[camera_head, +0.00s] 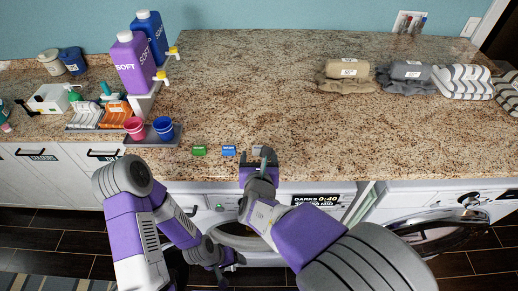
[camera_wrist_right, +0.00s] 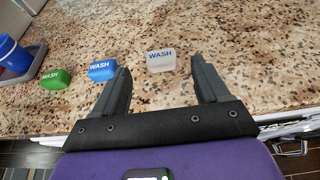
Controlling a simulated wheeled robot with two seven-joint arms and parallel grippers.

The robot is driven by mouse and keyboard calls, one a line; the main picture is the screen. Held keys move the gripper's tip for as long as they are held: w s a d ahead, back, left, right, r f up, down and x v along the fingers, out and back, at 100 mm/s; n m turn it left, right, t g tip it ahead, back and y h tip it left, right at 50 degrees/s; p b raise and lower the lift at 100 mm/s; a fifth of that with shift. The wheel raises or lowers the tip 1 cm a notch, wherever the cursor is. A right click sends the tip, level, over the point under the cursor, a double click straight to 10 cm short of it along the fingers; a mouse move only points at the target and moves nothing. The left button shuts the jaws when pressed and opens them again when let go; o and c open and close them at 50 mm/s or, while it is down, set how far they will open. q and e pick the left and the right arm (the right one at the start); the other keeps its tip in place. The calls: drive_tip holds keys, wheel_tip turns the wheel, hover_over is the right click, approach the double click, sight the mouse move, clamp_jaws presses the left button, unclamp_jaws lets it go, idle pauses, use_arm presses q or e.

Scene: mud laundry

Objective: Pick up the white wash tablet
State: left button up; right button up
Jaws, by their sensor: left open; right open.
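The white wash tablet (camera_wrist_right: 161,62) lies on the granite counter near its front edge. In the right wrist view it sits between and just beyond the open fingers of my right gripper (camera_wrist_right: 159,72), apart from both. In the head view, my right gripper (camera_head: 257,157) is at the counter edge and partly hides the white tablet (camera_head: 257,149). My left gripper (camera_head: 230,269) hangs low in front of the machines, open and empty.
A blue tablet (camera_wrist_right: 102,70) and a green tablet (camera_wrist_right: 56,79) lie left of the white one. Pink and blue cups stand on a grey tray (camera_head: 146,140) further left. Folded towels (camera_head: 347,69) lie at the back right. The middle of the counter (camera_head: 260,85) is clear.

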sight(259, 148)
drive_tip(key=b+x, duration=0.1)
drive_tip(key=x, duration=0.4)
drive_tip(key=shift+w, duration=0.15)
drive_tip(key=c, duration=1)
drive_tip(key=shift+c, duration=0.2)
